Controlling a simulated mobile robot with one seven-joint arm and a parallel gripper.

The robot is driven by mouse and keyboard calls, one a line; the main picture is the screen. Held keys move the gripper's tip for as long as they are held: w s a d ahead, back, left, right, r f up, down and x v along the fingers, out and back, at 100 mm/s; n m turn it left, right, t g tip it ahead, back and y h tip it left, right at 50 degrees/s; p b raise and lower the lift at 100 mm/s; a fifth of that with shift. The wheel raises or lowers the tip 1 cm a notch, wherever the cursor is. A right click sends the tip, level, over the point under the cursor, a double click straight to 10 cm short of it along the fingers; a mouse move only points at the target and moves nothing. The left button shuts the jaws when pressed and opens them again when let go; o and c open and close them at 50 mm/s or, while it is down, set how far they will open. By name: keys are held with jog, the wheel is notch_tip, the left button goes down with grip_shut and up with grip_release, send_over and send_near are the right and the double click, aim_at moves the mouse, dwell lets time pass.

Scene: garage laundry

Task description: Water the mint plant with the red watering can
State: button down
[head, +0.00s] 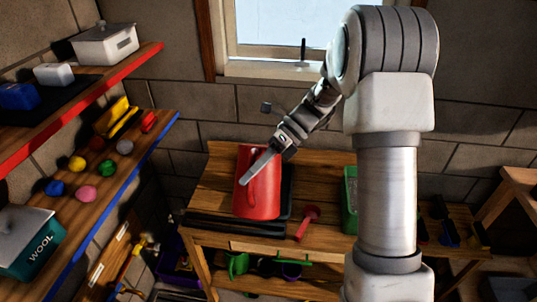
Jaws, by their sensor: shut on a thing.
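The red watering can (262,203) is a tall red vessel on the workbench, upright or nearly so, at a dark tray (222,223). My gripper (257,168) reaches down from the upper right across the can's upper part and is shut on it. A long grey finger lies over the can's face; the exact grip point is hard to see. I cannot make out a mint plant; my arm hides part of the bench's right side.
A small red scoop-like thing (307,222) and a green container (350,195) are right of the can. Green items (237,263) sit under the bench. Shelves with a red edge (100,92) and blue edge (110,208) stand left. A window (275,25) is behind.

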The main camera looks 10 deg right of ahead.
aim_at(252, 154)
jog(key=shift+w+d+r+g, duration=0.1)
jog(key=shift+w+r+g, duration=0.15)
jog(key=shift+r, duration=0.4)
jog(key=shift+w+d+r+g, duration=0.15)
jog(key=shift+w+r, duration=0.2)
jog(key=shift+r, duration=0.25)
dwell(0.6)
jog(key=shift+w+d+r+m+g+y, duration=0.1)
jog(key=shift+w+r+m+g+y, duration=0.1)
jog(key=shift+w+r, duration=0.3)
jog(key=shift+w+d+r+m+g+y, duration=0.1)
jog(key=shift+w+r+m+y, duration=0.1)
jog(key=shift+r, duration=0.5)
dwell(0.4)
jog(key=shift+w+d+r+g, duration=0.15)
jog(key=shift+w+r, duration=0.25)
jog(key=shift+r, duration=0.2)
jog(key=shift+w+d+r+g, duration=0.1)
jog(key=shift+w+r+g, duration=0.05)
jog(key=shift+w+r, duration=0.35)
jog(key=shift+s, duration=0.1)
dwell(0.8)
